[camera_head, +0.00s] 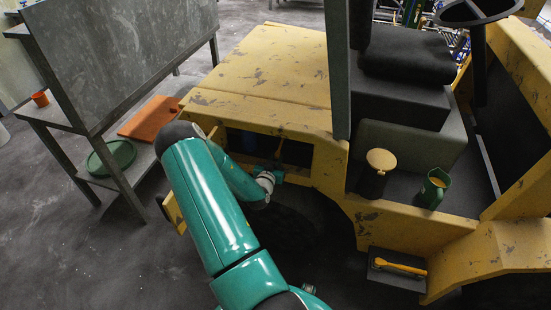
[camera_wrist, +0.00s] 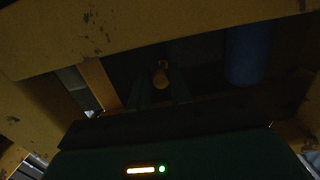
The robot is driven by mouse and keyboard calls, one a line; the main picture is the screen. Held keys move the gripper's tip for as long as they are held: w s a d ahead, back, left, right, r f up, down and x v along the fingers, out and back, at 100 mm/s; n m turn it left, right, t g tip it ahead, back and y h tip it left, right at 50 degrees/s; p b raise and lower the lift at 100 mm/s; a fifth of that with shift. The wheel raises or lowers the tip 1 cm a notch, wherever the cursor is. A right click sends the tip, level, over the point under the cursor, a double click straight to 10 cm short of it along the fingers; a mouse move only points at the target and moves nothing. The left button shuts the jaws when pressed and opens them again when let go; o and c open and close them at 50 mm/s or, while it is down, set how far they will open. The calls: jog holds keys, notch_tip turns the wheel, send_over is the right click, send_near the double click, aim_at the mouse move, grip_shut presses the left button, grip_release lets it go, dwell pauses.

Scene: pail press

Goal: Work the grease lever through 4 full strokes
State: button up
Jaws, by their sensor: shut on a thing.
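The grease lever shows in the wrist view as a small tan rounded end (camera_wrist: 160,77) inside a dark bay. My gripper (camera_wrist: 161,92) has one dark finger on each side of this end and is shut on it. In the head view my gripper (camera_head: 277,175) is at the lower edge of the open bay (camera_head: 245,142) in the side of the yellow machine (camera_head: 265,70). Most of the lever is hidden by shadow and by my gripper, so its angle is hard to tell.
A blue cylinder (camera_wrist: 248,52) is right of my fingers in the bay. Yellow frame edges (camera_wrist: 100,35) surround the opening. A grey bench (camera_head: 75,120) stands left, with an orange board (camera_head: 150,117).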

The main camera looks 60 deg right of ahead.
jog(key=shift+d+r, duration=0.1)
jog(key=shift+r, duration=1.9)
